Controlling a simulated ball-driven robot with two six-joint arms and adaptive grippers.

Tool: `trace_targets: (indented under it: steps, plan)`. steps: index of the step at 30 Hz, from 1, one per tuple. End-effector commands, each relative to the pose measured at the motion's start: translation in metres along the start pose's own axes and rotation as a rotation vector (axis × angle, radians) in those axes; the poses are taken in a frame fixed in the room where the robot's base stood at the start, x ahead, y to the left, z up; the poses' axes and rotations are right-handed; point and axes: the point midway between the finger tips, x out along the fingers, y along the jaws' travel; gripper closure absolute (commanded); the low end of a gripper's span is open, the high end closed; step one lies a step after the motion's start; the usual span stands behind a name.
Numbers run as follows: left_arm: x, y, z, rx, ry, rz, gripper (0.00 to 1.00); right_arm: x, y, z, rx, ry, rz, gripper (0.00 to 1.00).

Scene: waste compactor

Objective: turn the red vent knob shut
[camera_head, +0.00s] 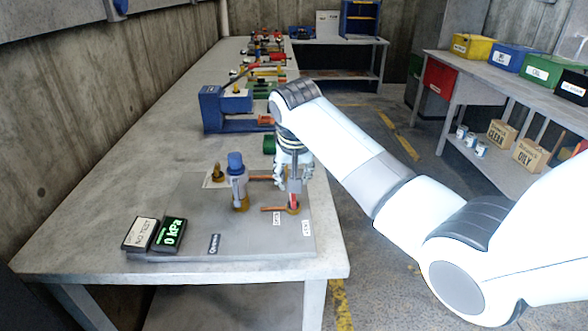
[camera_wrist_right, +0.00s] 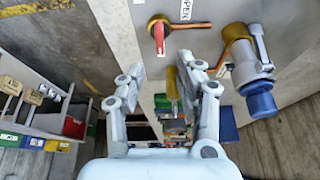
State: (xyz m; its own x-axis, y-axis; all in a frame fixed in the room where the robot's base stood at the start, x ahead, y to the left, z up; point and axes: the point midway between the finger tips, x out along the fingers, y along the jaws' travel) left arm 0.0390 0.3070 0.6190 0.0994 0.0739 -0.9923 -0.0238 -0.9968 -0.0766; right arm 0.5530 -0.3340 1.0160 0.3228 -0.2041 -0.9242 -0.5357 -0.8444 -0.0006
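The red vent knob (camera_head: 293,203) sits on a brass fitting near the right end of the grey board (camera_head: 190,205), with a copper pipe joined to it. In the right wrist view the knob's red handle (camera_wrist_right: 159,38) lies beyond the fingertips, near a label reading OPEN. My right gripper (camera_head: 292,182) is above or just behind the knob in the head view. Its fingers (camera_wrist_right: 168,72) are spread apart with nothing between them. I cannot tell whether a finger touches the knob. My left gripper is not in view.
A blue-capped brass and white fitting (camera_head: 238,185) stands left of the knob; it also shows in the wrist view (camera_wrist_right: 258,98). A gauge (camera_head: 170,234) reads 0 kPa at the board's front left. A blue vise (camera_head: 225,108) stands behind. The bench front edge is clear.

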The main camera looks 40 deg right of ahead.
Motion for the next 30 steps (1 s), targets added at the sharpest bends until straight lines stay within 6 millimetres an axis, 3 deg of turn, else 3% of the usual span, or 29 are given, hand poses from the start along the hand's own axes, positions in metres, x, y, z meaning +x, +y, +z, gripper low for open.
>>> trace_targets:
  steps: [6, 24, 27, 30]
  plan:
    - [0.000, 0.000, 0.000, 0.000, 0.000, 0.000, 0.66, -0.025, 0.000, 0.000, -0.001, 0.000, 0.000, 0.64]
    - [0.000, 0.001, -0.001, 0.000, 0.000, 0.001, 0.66, -0.027, 0.001, 0.002, -0.003, -0.002, 0.001, 0.64]
    - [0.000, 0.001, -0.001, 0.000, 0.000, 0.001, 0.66, -0.025, 0.007, 0.019, -0.033, -0.007, -0.002, 0.64]
    - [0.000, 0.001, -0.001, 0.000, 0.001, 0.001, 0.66, -0.026, 0.023, 0.060, -0.113, -0.015, -0.011, 0.64]
